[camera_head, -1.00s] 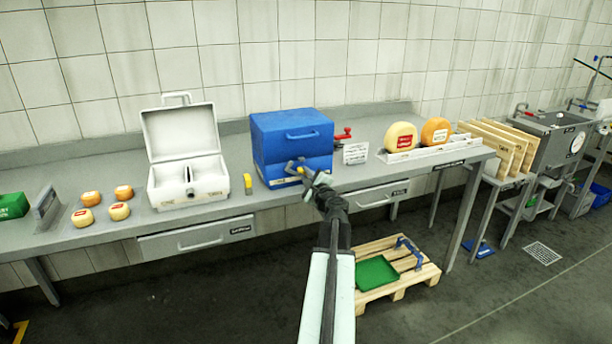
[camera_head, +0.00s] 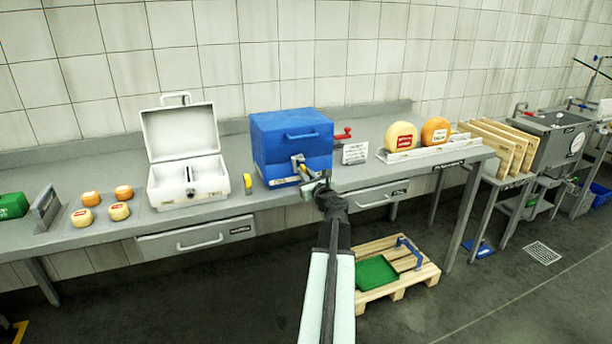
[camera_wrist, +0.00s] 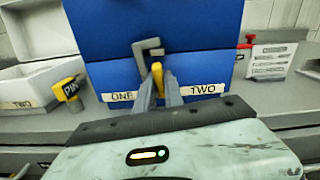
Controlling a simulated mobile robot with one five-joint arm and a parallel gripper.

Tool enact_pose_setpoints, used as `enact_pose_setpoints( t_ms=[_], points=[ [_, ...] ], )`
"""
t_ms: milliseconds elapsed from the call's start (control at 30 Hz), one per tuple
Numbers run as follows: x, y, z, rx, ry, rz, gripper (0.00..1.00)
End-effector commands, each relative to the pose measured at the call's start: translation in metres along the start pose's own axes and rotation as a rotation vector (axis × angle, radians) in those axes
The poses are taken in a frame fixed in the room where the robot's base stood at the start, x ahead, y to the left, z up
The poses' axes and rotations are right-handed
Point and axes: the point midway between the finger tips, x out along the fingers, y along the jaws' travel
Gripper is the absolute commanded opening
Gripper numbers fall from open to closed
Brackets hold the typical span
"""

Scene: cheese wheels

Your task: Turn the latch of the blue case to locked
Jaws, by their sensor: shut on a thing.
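The blue case (camera_head: 275,145) stands closed on the grey counter, with a handle on its lid. It also fills the top of the wrist view (camera_wrist: 115,35). Its latch is a grey hooked piece (camera_wrist: 148,47) with a yellow grip (camera_wrist: 157,76) below, on the front face. The front carries labels "ONE" (camera_wrist: 123,96) on the left and "TWO" (camera_wrist: 202,90) on the right. My gripper (camera_head: 303,171) is at the case's front, its fingers (camera_wrist: 159,92) shut on the yellow grip between the two labels. The latch's pivot is hard to make out.
An open white case (camera_head: 188,190) and a yellow "PIN" piece (camera_head: 248,183) stand left of the blue case. A small sign (camera_head: 355,153) and a red-handled item (camera_head: 342,134) are to its right. Cheese wheels (camera_head: 400,137) sit on a rack further right.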

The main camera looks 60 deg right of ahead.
Motion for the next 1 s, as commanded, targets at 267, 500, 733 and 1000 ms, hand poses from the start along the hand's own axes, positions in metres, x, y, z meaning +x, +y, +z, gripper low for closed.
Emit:
enact_pose_setpoints(
  t_ms=[267,500,733,1000],
  points=[
    [0.0000,0.0004,0.0001,0.114,0.000,0.001,0.00],
    [0.0000,0.0003,0.0001,0.147,0.000,0.000,0.00],
    [0.0000,0.0002,0.0002,0.150,0.000,0.000,0.00],
    [0.0001,0.0001,0.0002,0.149,0.000,0.000,0.35]
  ],
)
